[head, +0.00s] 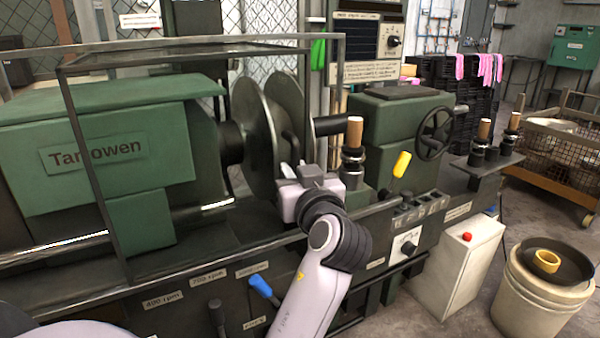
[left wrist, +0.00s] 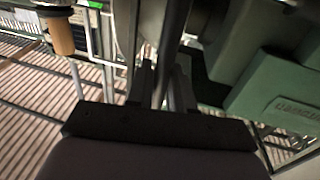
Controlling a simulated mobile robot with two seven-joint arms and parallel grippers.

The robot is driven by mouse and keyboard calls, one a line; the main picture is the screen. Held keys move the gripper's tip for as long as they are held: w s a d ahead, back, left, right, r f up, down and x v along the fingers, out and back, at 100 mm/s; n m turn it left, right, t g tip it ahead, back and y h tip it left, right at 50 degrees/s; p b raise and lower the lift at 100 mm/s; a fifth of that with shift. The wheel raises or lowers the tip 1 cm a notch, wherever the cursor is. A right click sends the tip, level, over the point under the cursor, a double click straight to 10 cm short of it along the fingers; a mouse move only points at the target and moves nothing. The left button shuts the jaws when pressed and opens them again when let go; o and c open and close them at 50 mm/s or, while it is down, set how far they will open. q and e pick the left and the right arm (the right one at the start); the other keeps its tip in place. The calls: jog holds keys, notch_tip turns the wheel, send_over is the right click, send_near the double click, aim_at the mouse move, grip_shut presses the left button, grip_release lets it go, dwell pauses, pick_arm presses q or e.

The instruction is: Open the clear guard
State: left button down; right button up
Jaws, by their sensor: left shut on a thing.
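The clear guard (head: 93,170) is a see-through panel in a thin grey metal frame. It stands in front of the green lathe's headstock and the round metal disc (head: 255,130). My left gripper (head: 308,172) is at the guard's right side, in front of the disc. In the left wrist view, its two fingers (left wrist: 162,80) are closed around a dark upright bar (left wrist: 170,40), which looks like part of the guard's frame. The exact contact is partly hidden by the gripper body. My right gripper is not in view.
The green tailstock (head: 395,135) with a handwheel (head: 435,133) stands right of the gripper. A yellow-handled lever (head: 401,164) and a wooden-handled tool (head: 354,135) are close by. A blue-handled lever (head: 261,286) is below. A white bucket (head: 540,300) stands at the right.

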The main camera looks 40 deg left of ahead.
aim_at(289, 51)
pick_arm(q)
jog(key=shift+f, duration=0.1)
jog(key=c, duration=1.2)
grip_release()
jog(key=shift+o, duration=0.2)
notch_tip(289, 51, up, 20)
jog(key=p, duration=0.3)
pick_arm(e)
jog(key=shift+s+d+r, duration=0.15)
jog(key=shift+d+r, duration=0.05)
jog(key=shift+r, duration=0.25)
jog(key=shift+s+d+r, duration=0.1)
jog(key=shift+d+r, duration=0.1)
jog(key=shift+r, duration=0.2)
pick_arm(q)
jog(key=shift+d, duration=0.1)
